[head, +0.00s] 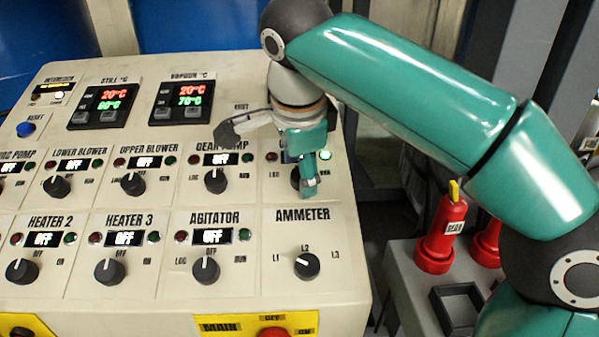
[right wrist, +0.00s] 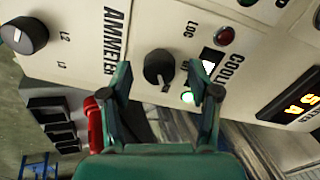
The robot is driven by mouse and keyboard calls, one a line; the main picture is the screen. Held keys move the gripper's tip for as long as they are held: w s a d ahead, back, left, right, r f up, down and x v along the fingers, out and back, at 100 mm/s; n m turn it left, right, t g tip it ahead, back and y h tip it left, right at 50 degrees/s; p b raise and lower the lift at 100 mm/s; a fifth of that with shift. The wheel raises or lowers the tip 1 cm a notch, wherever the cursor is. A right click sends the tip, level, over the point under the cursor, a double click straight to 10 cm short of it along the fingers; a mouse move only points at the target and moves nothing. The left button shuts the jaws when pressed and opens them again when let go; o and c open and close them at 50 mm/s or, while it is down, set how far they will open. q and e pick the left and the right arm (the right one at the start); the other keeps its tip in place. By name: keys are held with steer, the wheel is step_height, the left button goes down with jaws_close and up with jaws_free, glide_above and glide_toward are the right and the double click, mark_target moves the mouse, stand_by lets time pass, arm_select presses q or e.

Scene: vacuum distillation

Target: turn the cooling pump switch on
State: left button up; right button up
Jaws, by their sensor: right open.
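The cooling pump switch is a black round knob (right wrist: 158,68) on the cream panel, seen in the right wrist view beside its partly hidden label. Its green lamp (right wrist: 188,98) is lit and its red lamp (right wrist: 225,35) is dim. The lit green lamp also shows in the head view (head: 326,155), where my gripper largely covers the knob. My right gripper (head: 308,183) is open at the knob. In the right wrist view its fingertips (right wrist: 161,82) appear on either side of the knob; I cannot tell if they touch it. My left gripper is out of view.
The ammeter knob (head: 307,265) sits below the cooling pump switch, and the gear pump knob (head: 215,181) is to its left. Several similar knobs fill the panel. A red bottle-shaped object (head: 441,235) stands on a grey surface to the right, beyond the panel's edge.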

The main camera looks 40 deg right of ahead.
steer(key=v, duration=0.6)
steer(key=shift+a, duration=0.1)
stand_by(0.4)
